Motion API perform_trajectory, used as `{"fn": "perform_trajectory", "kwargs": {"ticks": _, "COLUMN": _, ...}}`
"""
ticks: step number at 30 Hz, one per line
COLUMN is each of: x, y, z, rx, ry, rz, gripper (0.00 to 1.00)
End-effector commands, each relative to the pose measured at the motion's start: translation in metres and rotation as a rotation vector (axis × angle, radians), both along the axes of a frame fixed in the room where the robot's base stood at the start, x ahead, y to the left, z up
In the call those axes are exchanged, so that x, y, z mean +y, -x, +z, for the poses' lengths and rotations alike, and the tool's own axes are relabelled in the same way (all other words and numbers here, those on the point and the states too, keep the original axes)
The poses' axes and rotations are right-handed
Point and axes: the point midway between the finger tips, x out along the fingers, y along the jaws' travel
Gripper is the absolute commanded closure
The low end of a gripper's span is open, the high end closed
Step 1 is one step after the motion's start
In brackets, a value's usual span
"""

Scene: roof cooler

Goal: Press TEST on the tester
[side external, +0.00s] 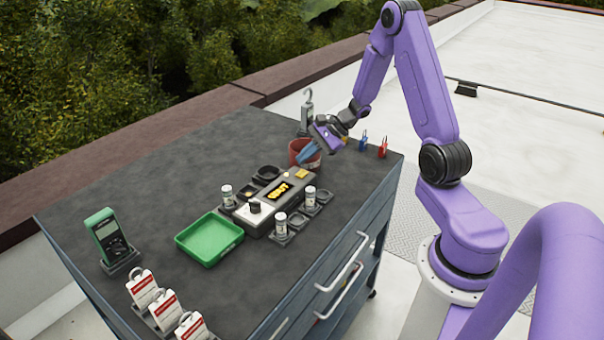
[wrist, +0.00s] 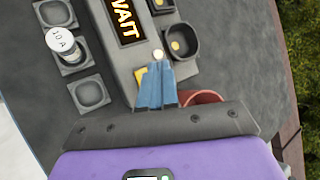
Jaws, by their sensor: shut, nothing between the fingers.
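The tester (side external: 268,207) is a grey box in the middle of the dark bench top. Its display (wrist: 126,18) shows orange letters that read WAIT in the wrist view. A yellow square button (side external: 302,174) sits at its far end, and it also shows in the wrist view (wrist: 139,75), partly hidden by my fingers. No TEST lettering is legible. A small pale round spot (wrist: 158,54) shows just beyond my fingertips. My gripper (side external: 303,158) is shut and empty, its blue fingers above the tester's far end; I cannot tell whether they touch it.
A red pot (side external: 295,146) stands close behind my fingers. Small cups and several white-topped cylinders (side external: 281,226) flank the tester. A green tray (side external: 238,240), a green meter (side external: 106,234) and red-white tags (side external: 165,305) lie nearer. Blue (side external: 363,141) and red (side external: 383,147) padlocks stand right.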

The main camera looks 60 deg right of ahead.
Motion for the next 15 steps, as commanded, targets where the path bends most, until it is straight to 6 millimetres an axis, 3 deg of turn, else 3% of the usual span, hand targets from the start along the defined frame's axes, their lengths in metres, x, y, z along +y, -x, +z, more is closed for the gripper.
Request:
{"fn": "perform_trajectory", "kwargs": {"ticks": 9, "x": 0.000, "y": 0.000, "z": 0.027, "rx": -0.002, "ry": 0.001, "rz": -0.001, "gripper": 1.00}}
{"fn": "perform_trajectory", "kwargs": {"ticks": 15, "x": 0.000, "y": 0.000, "z": 0.033, "rx": 0.001, "ry": 0.001, "rz": 0.000, "gripper": 1.00}}
